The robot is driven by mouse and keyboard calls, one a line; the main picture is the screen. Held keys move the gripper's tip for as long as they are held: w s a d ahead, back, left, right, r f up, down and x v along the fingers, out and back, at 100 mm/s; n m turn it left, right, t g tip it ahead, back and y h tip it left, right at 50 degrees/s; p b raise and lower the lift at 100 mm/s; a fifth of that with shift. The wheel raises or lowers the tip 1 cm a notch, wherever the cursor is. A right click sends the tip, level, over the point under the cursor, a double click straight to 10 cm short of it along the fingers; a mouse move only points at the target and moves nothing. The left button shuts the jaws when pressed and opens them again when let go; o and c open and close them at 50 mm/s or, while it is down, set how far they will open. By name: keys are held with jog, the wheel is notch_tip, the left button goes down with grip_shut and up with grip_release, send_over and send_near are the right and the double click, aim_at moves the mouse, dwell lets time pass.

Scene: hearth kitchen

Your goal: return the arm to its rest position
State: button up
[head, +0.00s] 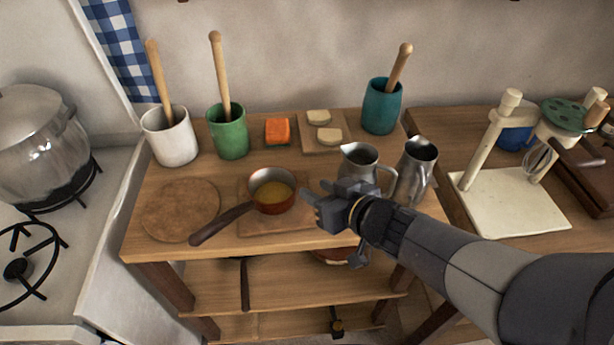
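My gripper (312,204) is at the end of my arm, which reaches in from the lower right. It is over the front part of the wooden table (225,247), just right of the small saucepan (272,190) and in front of a metal pitcher (358,160). The two fingers point left and appear apart, with nothing seen between them. I cannot tell how high my gripper is above the board (258,223).
A white pot (170,140), a green pot (228,135) and a teal pot (381,108) stand at the back with wooden handles in them. A second pitcher (414,168) stands close to my arm. A stove (40,235) is left; another table with a stand (510,195) is right.

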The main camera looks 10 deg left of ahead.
aim_at(295, 182)
jog(key=shift+s+d+r, duration=0.15)
jog(key=shift+s+d, duration=0.15)
jog(key=shift+w, duration=0.1)
jog(key=b+x, duration=0.1)
jog(key=x, duration=0.3)
jog(key=b+x, duration=0.2)
jog(key=x, duration=0.2)
jog(key=b+x, duration=0.2)
jog(key=x, duration=0.2)
jog(key=shift+a+f, duration=0.15)
jog(key=shift+f, duration=0.3)
jog(key=shift+r+p, duration=1.05)
jog(key=shift+r, duration=0.8)
